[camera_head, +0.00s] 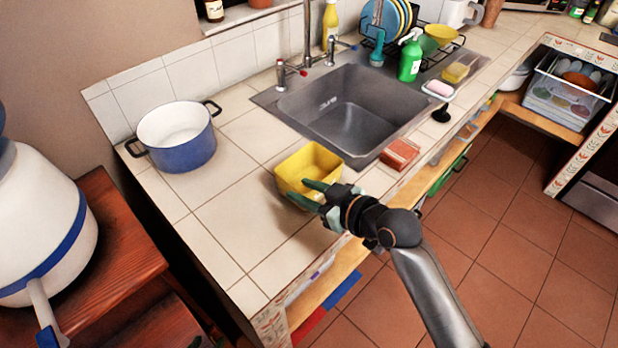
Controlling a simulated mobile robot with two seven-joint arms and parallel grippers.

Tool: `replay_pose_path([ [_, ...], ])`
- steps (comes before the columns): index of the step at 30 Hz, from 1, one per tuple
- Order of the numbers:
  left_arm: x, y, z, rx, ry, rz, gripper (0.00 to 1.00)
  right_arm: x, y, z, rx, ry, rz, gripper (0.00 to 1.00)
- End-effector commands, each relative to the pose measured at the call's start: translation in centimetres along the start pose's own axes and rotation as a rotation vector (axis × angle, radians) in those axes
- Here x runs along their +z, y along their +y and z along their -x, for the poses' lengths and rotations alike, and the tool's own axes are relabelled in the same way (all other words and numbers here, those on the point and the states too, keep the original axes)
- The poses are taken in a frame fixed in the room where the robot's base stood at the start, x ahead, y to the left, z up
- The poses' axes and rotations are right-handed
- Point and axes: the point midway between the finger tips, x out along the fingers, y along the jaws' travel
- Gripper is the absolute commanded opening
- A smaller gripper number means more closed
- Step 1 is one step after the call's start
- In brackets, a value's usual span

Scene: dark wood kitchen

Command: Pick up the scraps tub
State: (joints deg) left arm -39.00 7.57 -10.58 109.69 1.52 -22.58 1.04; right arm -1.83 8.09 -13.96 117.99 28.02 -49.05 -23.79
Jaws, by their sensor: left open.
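The scraps tub appears to be the open yellow square tub (322,156) on the tiled counter, just left of the sink. It stands upright, and its inside looks empty from here. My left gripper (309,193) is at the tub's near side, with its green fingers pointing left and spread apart. The fingers overlap the tub's near wall in the picture and hide part of it. I cannot tell whether they touch it. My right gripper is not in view.
A blue pot (186,155) stands to the left on the counter. The grey sink (350,115) lies behind the tub. A reddish sponge or box (400,154) lies to the right near the counter edge. The front left counter (235,225) is clear.

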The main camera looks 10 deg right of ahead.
Motion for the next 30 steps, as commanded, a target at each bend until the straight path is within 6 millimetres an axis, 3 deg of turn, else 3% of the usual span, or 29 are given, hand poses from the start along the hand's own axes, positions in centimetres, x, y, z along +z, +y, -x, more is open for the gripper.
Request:
replay_pose_path([
  [12, 0.0, 0.0, 0.0, 0.000, 0.000, 0.001, 0.51, 0.0, 0.0, -5.2, 0.000, 0.000, -0.001, 0.39],
  [22, 0.0, 0.0, 0.0, -0.001, 0.000, 0.001, 0.51, 0.0, 0.0, -5.7, 0.000, -0.001, 0.000, 0.39],
  [30, -0.1, 0.0, 0.0, -0.001, 0.001, 0.001, 0.51, 0.0, 0.0, -5.7, 0.000, -0.001, 0.000, 0.10],
])
